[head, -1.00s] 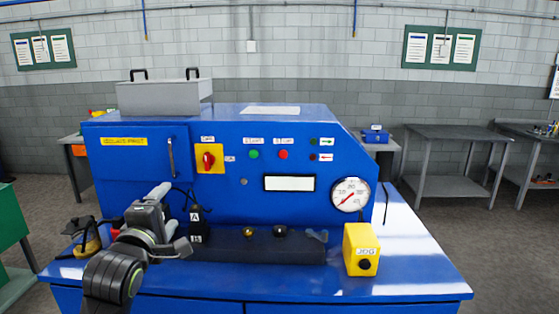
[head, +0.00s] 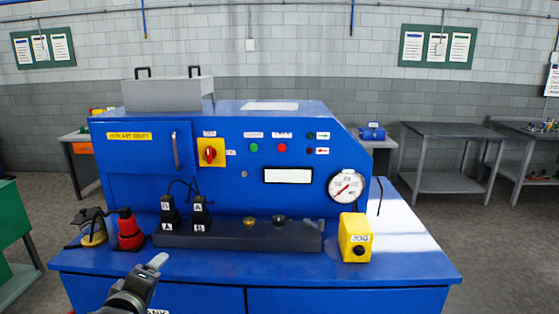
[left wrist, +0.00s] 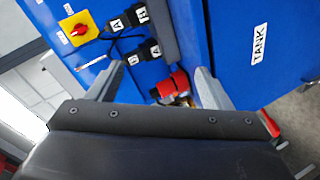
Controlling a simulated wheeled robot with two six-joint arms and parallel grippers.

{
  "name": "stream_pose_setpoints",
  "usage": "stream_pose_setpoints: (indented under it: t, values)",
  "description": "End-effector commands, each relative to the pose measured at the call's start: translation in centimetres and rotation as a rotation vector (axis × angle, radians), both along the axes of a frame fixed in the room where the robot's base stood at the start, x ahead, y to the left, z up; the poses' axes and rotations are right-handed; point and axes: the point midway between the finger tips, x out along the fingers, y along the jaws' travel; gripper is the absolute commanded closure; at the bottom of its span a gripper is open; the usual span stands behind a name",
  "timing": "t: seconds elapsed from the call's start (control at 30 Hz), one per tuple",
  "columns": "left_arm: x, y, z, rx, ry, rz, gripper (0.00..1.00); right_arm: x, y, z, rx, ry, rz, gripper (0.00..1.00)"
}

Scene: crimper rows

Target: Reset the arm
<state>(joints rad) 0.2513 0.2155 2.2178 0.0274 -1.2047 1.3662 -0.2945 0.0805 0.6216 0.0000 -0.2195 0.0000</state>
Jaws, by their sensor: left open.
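My left gripper (head: 157,261) is low in the head view, in front of the blue machine (head: 230,185) and over its front ledge. The jaws show edge-on there. In the left wrist view the gripper's two fingers (left wrist: 160,88) stand wide apart with nothing held between them. Beyond them are a red cylindrical part (left wrist: 172,84) and black connectors (left wrist: 130,20) labelled with letters. In the head view the red part (head: 129,230) stands upright on the ledge, apart from the gripper. My right gripper is not in view.
A dark block with two knobs (head: 235,236) lies along the ledge, beside two black labelled connectors (head: 184,213). A yellow jog box (head: 355,238) stands at the right, a yellow-and-black item (head: 93,228) at the left. The ledge's front middle is clear.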

Motion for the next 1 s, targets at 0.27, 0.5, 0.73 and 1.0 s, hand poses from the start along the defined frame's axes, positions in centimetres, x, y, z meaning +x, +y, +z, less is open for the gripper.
stream_pose_setpoints:
  t: [0.27, 0.5, 0.73, 1.0]
  values:
    - [-10.5, 2.3, -12.2, 0.41, 0.372, -0.141, 0.27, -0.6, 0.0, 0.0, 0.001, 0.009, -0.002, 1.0]
    - [-22.0, 3.5, -19.3, 0.72, 0.691, -0.404, 0.27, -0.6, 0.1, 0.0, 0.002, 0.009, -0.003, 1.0]
    - [-30.4, 3.9, -22.1, 0.879, 0.883, -0.65, 0.27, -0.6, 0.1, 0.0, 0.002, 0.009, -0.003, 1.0]
    - [-32.1, 4.4, -27.1, 0.918, 0.955, -0.765, 0.27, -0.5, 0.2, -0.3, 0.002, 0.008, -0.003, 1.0]
